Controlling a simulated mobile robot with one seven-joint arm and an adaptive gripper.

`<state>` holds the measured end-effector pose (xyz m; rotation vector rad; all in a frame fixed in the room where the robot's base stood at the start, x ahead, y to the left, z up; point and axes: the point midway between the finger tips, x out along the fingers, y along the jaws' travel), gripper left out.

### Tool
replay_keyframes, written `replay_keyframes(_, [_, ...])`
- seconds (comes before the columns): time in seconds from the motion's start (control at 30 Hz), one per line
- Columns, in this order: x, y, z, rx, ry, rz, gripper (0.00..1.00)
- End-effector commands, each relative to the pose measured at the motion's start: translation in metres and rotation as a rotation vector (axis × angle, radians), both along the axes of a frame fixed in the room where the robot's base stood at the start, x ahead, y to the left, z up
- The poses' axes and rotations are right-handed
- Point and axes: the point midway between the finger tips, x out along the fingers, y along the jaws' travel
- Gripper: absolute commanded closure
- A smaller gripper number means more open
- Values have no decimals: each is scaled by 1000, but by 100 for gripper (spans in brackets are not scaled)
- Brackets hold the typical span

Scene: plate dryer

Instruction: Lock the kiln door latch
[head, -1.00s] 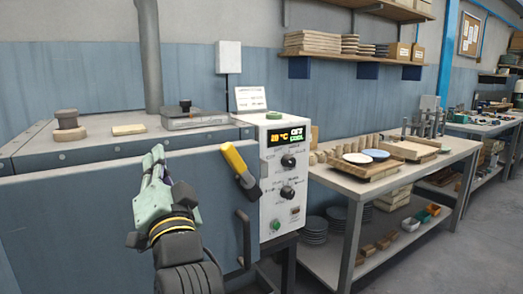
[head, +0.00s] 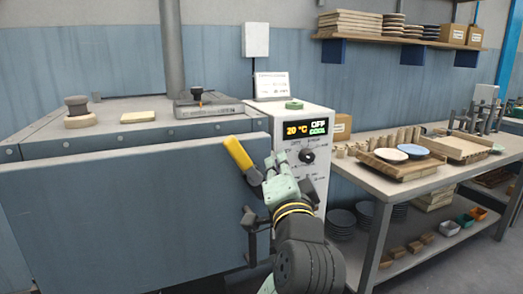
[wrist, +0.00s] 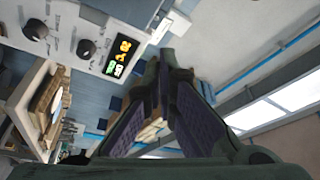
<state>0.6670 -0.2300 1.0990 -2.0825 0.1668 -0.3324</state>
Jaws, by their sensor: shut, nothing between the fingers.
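The kiln door (head: 130,215) is a wide blue-grey panel at the left in the head view and looks shut against the kiln body. The latch is a yellow handle (head: 238,154) with a dark base at the door's upper right corner, tilted with its yellow end up and left. My gripper (head: 276,158) is shut and empty, just right of the latch's lower end and in front of the control panel. I cannot tell whether it touches the latch. In the wrist view the finger pads (wrist: 165,95) meet with nothing seen between them; the latch is not in that view.
The control panel (head: 314,165) reads 20 °C, OFF and COOL; it also shows in the wrist view (wrist: 75,28). A dark door pull (head: 250,235) sits below the latch. A workbench (head: 395,195) with boards and plates stands at the right.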

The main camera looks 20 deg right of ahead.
Motion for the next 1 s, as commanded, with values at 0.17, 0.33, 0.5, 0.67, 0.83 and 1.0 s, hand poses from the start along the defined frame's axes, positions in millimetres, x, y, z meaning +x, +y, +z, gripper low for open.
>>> replay_keyframes(0.17, [0,0,0,0,-1,0,100])
replay_keyframes(0.33, [5,-1,2,0,1,1,100])
replay_keyframes(0.5, [28,-6,6,-1,3,3,100])
replay_keyframes(0.67, [60,-15,14,0,3,3,100])
replay_keyframes(0.83, [95,-24,20,0,3,3,100])
replay_keyframes(1.0, [96,-3,5,-3,1,3,100])
